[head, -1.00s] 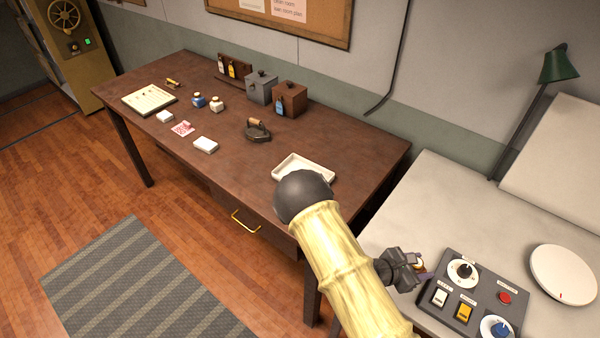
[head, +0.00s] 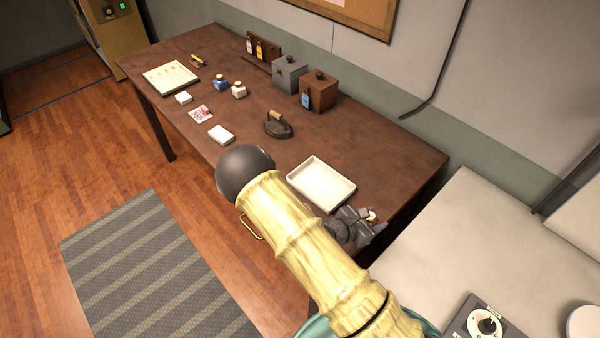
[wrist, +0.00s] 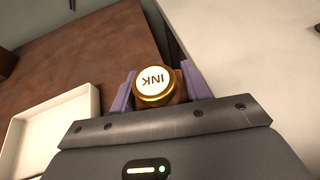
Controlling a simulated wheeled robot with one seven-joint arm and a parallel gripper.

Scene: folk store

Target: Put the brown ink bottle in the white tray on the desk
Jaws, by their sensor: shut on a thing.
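The brown ink bottle (wrist: 156,86) is held between the purple finger pads of my gripper (wrist: 158,92) in the wrist view. Its round gold-rimmed cap reads INK, and its body is mostly hidden below the cap. In the head view my gripper (head: 370,221) is at the right end of the desk, and only a bit of the bottle's cap shows. The white tray (head: 322,203) lies on the desk just left of my gripper and looks empty. The tray's corner also shows at the left of the wrist view (wrist: 50,128).
On the brown desk (head: 365,150) stand an iron (head: 277,126), a white block (head: 221,135), a blue jar (head: 221,83), a cream jar (head: 239,90), and grey (head: 290,75) and brown boxes (head: 320,93). A pale counter (head: 460,235) lies to the right.

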